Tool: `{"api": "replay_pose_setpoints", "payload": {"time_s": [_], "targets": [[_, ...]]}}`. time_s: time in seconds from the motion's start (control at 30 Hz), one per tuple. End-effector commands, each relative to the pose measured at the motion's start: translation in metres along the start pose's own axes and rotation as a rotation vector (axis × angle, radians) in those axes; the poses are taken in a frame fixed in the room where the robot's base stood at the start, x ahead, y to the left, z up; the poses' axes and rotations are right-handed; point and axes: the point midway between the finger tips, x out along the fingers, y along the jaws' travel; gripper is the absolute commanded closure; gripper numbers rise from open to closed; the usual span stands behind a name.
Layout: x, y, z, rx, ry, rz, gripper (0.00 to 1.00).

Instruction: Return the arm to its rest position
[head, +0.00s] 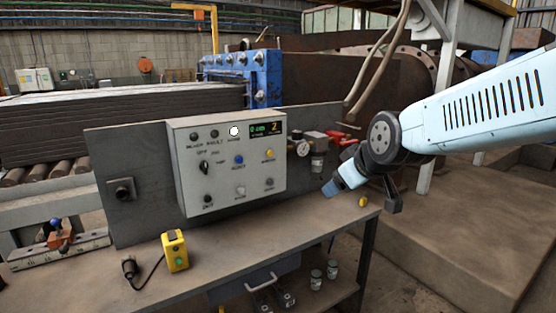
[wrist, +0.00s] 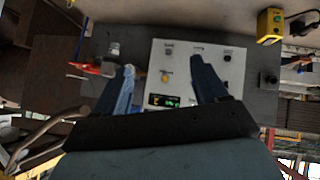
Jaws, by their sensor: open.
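My pale blue arm reaches in from the right in the head view. My gripper (head: 334,188) is above the right end of the workbench (head: 215,238), pointing down and left, right of the control box. In the wrist view, which is upside down, its two blue fingers are apart, with nothing held between them (wrist: 162,72). The head view partly hides the far finger.
A yellow button box (head: 175,251) stands near the bench front. A valve with red handles (head: 335,138) is close behind my gripper. A small yellow knob (head: 363,201) is on the bench's right end. A stone-like block (head: 450,235) fills the right. The bench front middle is clear.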

Motion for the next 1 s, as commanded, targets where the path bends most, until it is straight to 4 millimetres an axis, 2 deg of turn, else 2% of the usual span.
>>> {"api": "replay_pose_setpoints", "payload": {"time_s": [0.03, 0.2, 0.3, 0.43, 0.6, 1.0], "targets": [[-0.017, 0.006, 0.013, 0.068, -0.035, 0.009, 0.28], [-0.067, 0.010, 0.059, 0.303, -0.178, 0.036, 0.28], [-0.093, 0.008, 0.083, 0.426, -0.253, 0.062, 0.28], [-0.117, 0.002, 0.105, 0.543, -0.325, 0.095, 0.28], [-0.130, -0.002, 0.117, 0.610, -0.367, 0.115, 0.28], [-0.130, -0.002, 0.118, 0.611, -0.368, 0.116, 0.28]]}}
